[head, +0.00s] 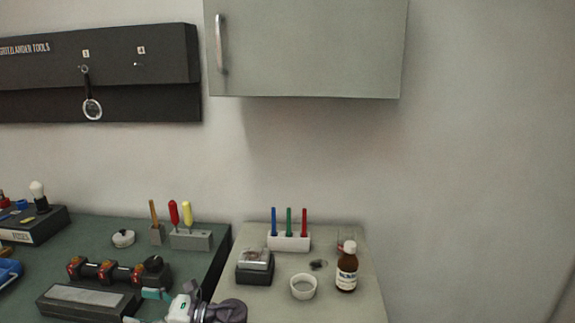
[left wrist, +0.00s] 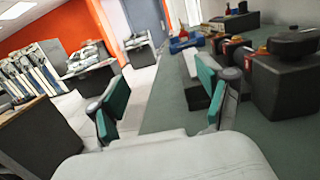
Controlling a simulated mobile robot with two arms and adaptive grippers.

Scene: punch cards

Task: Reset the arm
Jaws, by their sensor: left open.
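My left gripper (head: 141,307) is at the bottom of the head view, low over the front of the green bench. Its teal-padded fingers are apart with nothing between them. It also shows in the left wrist view (left wrist: 160,90), with both fingers spread and the space between them empty. A grey block (head: 88,298) lies just left of the fingers in the head view; I cannot tell whether they touch it. My right gripper is in neither view.
The green bench (head: 85,230) carries a black device with red parts (head: 118,271) and a tool holder (head: 190,240). A pale table (head: 325,302) on the right holds a brown bottle (head: 346,273), a white ring (head: 303,286) and a pen rack (head: 288,241). A cabinet (head: 310,50) hangs above.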

